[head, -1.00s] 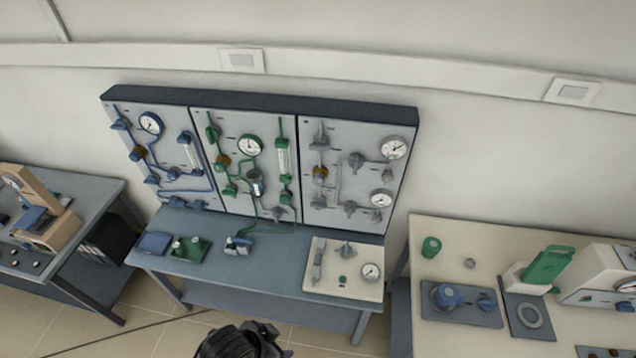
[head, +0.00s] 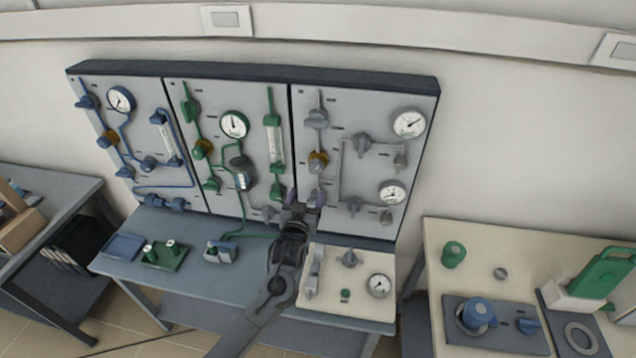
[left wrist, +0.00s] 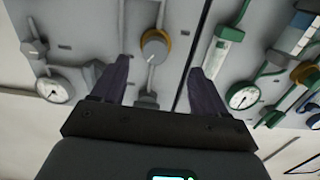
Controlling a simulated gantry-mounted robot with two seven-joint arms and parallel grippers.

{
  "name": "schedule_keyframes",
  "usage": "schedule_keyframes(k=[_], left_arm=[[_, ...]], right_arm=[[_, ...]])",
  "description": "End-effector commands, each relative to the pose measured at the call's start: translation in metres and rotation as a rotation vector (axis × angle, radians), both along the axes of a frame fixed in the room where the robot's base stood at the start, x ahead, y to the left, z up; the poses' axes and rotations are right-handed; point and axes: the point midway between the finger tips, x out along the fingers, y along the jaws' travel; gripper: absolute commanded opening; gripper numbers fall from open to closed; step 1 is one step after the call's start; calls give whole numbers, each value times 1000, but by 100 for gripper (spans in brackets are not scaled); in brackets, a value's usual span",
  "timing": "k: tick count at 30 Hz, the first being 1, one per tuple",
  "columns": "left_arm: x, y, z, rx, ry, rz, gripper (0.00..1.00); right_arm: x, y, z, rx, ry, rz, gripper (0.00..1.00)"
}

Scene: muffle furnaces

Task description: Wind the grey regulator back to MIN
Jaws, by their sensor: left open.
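The grey regulator (head: 318,160), a grey knob with a brass-coloured collar, is on the right-hand grey panel (head: 360,185), towards its left edge. In the left wrist view the grey knob (left wrist: 155,45) shows upright between the two finger lines, with a pale mark on its face. My left gripper (head: 304,197) is open and empty, just below the regulator in the head view. Its fingers (left wrist: 162,68) point at the panel, and no contact with the knob shows. I cannot read the MIN marking. My right gripper is not in view.
Grey valve knobs (head: 363,145) and two gauges (head: 409,123) share the panel. The green-piped panel (head: 225,170) adjoins it on the left. The blue bench (head: 190,275) below carries a cream plate (head: 350,305) with a gauge. A cream table stands at right.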

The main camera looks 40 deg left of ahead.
Motion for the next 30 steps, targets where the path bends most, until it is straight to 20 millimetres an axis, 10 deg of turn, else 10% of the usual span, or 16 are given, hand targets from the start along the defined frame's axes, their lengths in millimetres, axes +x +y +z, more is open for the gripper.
schedule_keyframes(k=[30], left_arm=[[103, 47, 14, 0, -39, -2, 74]], right_arm=[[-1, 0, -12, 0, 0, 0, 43]])
